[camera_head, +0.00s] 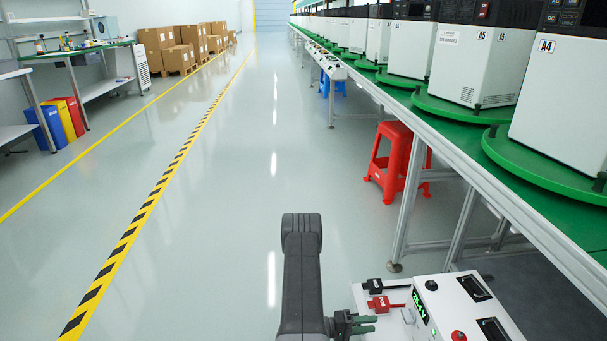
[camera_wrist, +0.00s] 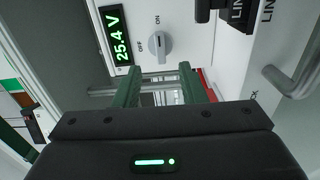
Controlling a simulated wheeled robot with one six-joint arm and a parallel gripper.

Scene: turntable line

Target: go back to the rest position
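My gripper (camera_head: 370,324) is low in the head view, beside the left side of a white control box (camera_head: 465,300). In the wrist view, its two green fingers (camera_wrist: 159,88) stand apart with nothing between them, so it is open. Beyond the fingertips, the box's face shows a grey rotary knob (camera_wrist: 160,45) marked OFF and ON, with its pointer towards ON. A green display (camera_wrist: 117,35) beside it reads 25.4 V. My dark arm reaches up from the bottom of the head view.
A black plug (camera_head: 373,286) and a red plug (camera_head: 382,305) sit by the box's left edge. A long green-topped line (camera_head: 455,135) carries several white machines on the right. A red stool (camera_head: 393,160) stands under it. Open floor (camera_head: 230,190) lies left.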

